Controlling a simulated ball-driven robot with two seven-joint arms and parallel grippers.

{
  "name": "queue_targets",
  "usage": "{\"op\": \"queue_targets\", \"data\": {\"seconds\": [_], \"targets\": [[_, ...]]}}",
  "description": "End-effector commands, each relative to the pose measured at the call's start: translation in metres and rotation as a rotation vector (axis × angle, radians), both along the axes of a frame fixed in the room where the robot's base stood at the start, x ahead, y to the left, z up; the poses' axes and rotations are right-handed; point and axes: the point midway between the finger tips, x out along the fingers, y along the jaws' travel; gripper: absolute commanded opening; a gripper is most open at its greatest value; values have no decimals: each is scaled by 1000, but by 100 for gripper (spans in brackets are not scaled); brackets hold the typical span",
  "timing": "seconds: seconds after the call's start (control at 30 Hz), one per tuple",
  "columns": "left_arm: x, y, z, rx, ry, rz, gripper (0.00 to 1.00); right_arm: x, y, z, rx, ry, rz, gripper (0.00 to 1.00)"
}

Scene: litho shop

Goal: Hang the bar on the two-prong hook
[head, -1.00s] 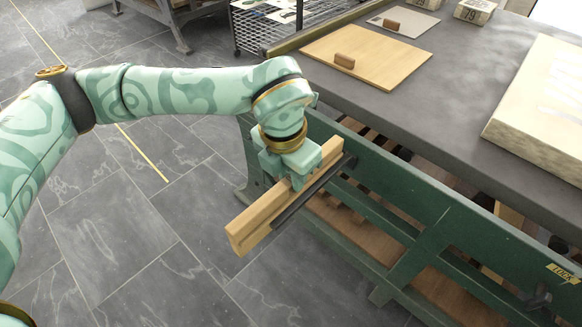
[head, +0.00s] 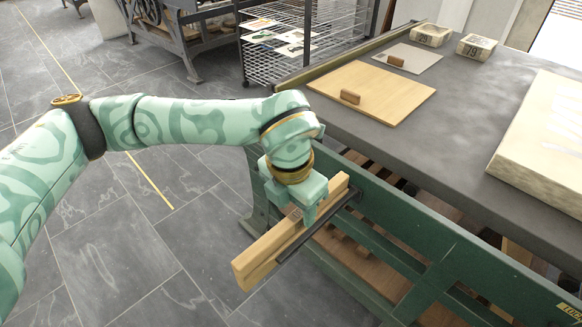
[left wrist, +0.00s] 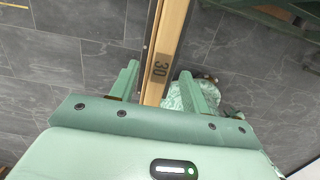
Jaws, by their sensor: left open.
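In the left wrist view the bar (left wrist: 171,35) carries a stamped "30" and runs between the two fingers of the gripper (left wrist: 160,75), which are open with a gap at the left finger. My right gripper is not in view.
The green frame (head: 425,235) and the grey table top (head: 440,130) stand just right of the bar. On the top are a wooden board (head: 375,88), a pale stone slab (head: 545,140) and two small blocks. A wire rack (head: 300,55) stands behind. The tiled floor at left is clear.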

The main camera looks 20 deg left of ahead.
Motion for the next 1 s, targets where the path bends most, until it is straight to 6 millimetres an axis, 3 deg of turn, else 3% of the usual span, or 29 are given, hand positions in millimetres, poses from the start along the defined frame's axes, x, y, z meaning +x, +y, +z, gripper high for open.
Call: {"op": "queue_targets", "data": {"seconds": [0.07,0.3,0.5,0.7,1.0], "targets": [[-2,1,21,0,-9,0,47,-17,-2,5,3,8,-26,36],[-9,4,95,-1,-15,0,47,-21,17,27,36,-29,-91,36],[-14,5,133,-1,-9,0,47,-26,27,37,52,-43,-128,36],[-16,6,147,0,-4,0,47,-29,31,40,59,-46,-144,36],[-16,6,147,-1,-3,0,47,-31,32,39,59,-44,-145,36]]}}
